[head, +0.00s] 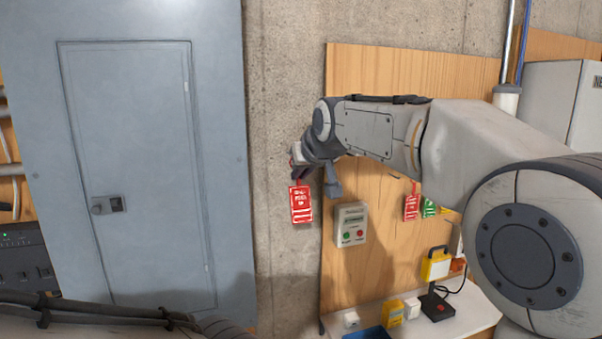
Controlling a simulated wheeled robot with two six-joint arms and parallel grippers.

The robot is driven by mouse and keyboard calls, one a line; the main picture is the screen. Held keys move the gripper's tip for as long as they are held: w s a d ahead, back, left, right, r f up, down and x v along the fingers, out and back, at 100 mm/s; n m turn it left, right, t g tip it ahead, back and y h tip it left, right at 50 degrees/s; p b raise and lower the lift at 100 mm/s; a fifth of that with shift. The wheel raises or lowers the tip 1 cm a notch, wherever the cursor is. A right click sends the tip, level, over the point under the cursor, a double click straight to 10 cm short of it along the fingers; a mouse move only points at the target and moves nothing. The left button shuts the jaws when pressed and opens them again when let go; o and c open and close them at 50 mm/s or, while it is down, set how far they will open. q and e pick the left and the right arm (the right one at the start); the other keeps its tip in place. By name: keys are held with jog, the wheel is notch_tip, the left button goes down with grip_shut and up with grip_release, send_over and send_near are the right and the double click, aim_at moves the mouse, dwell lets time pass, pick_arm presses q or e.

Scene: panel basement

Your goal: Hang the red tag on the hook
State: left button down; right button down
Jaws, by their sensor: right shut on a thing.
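A red tag (301,204) with white print hangs from my right gripper (306,172), which is shut on its top end. The tag is in front of the bare concrete strip between the grey panel and the wooden board. A second red tag (411,207) hangs on the wooden board below my right arm, beside a green tag (429,208). I cannot make out a hook clearly; my right arm covers part of the board. My left gripper is not in view; only part of my left arm shows at the bottom left.
A large grey electrical panel (130,250) with a latch fills the left. A button box (351,224) is on the wooden board (350,72). A shelf (465,319) below holds a yellow work lamp (436,265), small boxes and a blue tray (368,333). A white cabinet (550,100) stands right.

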jog(key=c, duration=0.9)
grip_release()
jog(key=shift+o, duration=0.2)
jog(key=shift+s, duration=0.1)
jog(key=shift+s+d+r+b, duration=0.15)
jog(key=shift+s+r+b, duration=0.1)
jog(key=shift+s+b, duration=0.1)
jog(key=b+v, duration=0.3)
jog(key=v, duration=0.6)
jog(key=s+a+f+n+g+b, duration=0.1)
jog(key=s+f+g+b, duration=0.2)
jog(key=s+f, duration=0.65)
jog(key=s+a+f+n+g+h+b, duration=0.15)
jog(key=s+f, duration=0.35)
jog(key=f, duration=1)
jog(key=s+f+g+y+b, duration=0.1)
jog(key=s+f+g+b, duration=0.25)
jog(key=s+f, duration=0.6)
jog(key=s+d+f+n+g+h+b, duration=0.1)
jog(key=s+d+f+g+h+b, duration=0.1)
jog(key=s+d+f, duration=0.3)
jog(key=s+f, duration=0.4)
jog(key=f, duration=0.4)
